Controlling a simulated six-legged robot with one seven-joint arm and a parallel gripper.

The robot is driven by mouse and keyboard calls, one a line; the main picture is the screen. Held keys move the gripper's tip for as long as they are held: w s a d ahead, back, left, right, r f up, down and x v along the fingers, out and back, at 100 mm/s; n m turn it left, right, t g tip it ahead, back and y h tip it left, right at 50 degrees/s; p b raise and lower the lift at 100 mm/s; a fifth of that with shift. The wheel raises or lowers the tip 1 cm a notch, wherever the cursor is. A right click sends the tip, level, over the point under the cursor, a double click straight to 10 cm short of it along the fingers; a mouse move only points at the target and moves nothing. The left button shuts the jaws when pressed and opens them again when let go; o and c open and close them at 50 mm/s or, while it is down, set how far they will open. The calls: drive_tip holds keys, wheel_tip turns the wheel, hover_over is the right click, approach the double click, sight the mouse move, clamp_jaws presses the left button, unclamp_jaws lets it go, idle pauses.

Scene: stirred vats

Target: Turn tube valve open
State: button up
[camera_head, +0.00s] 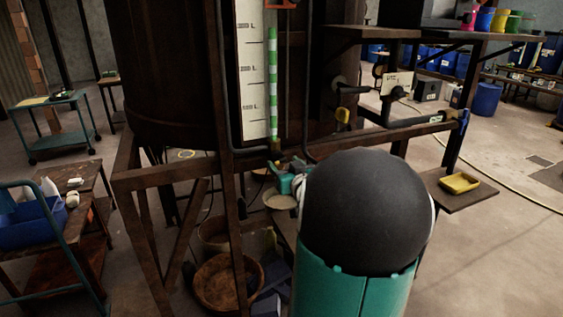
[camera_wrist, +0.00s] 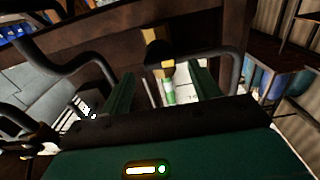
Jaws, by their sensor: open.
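The sight tube (camera_head: 272,85), striped green and white, stands upright beside a white scale on the vat. A small valve fitting (camera_head: 276,146) sits at its lower end. In the wrist view the valve shows as a dark rounded knob with a yellowish part (camera_wrist: 161,57), with the striped tube (camera_wrist: 169,90) running from it. My gripper (camera_wrist: 162,85) is open, its two green fingers apart, with the tube seen between them. I cannot tell whether they touch the valve. In the head view my gripper (camera_head: 287,180) is below the tube, partly hidden by my arm.
A rusty frame beam (camera_head: 190,172) crosses in front of the vat. Dark pipes (camera_wrist: 70,60) flank the valve in the wrist view. A yellow tray (camera_head: 459,183) rests on a low shelf. Open floor lies at right.

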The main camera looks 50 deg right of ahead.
sight(278, 159)
drive_tip(key=shift+x, duration=1.3)
drive_tip(key=c, duration=1)
